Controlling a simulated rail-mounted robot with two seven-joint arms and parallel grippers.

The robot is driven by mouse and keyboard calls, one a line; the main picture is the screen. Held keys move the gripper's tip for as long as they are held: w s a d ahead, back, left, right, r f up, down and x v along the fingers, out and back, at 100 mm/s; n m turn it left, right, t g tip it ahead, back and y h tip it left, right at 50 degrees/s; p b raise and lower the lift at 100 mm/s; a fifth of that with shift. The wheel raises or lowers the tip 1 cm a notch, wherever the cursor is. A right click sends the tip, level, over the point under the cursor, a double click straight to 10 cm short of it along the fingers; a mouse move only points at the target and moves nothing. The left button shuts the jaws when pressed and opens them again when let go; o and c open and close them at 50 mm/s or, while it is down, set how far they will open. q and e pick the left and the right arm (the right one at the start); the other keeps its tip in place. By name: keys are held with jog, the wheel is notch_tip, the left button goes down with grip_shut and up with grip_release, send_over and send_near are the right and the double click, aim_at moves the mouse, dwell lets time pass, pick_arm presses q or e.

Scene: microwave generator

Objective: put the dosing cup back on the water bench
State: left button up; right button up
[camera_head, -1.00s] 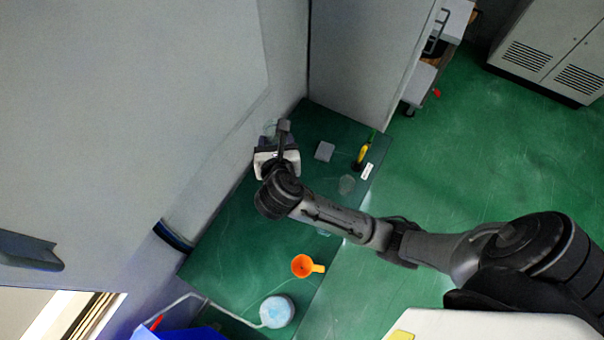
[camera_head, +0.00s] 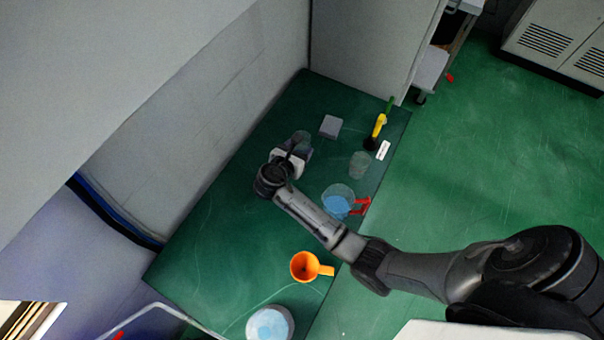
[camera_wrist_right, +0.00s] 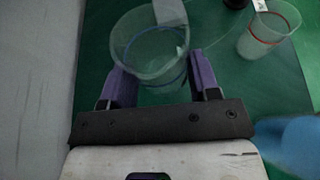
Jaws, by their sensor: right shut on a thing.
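My right gripper (camera_head: 296,149) is over the far part of the green water bench (camera_head: 235,210), beside the wall. It is shut on a clear dosing cup (camera_head: 304,138), partly hidden by the gripper in the head view. In the right wrist view the cup (camera_wrist_right: 148,50), with a blue ring, sits between the two purple fingers (camera_wrist_right: 160,82). Whether its base touches the bench I cannot tell. My left gripper is not in view.
A grey block (camera_head: 331,126), a yellow tool (camera_head: 379,126), a second clear cup (camera_head: 359,164) with a red ring, a red-handled jug (camera_head: 337,203) of blue liquid, an orange funnel (camera_head: 304,266) and a round blue-topped container (camera_head: 270,325) stand on the bench.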

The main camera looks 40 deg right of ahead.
notch_tip(320, 180, down, 7)
jog(key=shift+f+b, duration=0.1)
jog(key=shift+b, duration=1)
jog(key=shift+f+b, duration=0.7)
jog(key=shift+f, duration=1.3)
jog(key=o, duration=1)
jog(key=shift+f, duration=0.1)
jog(key=shift+c, duration=0.2)
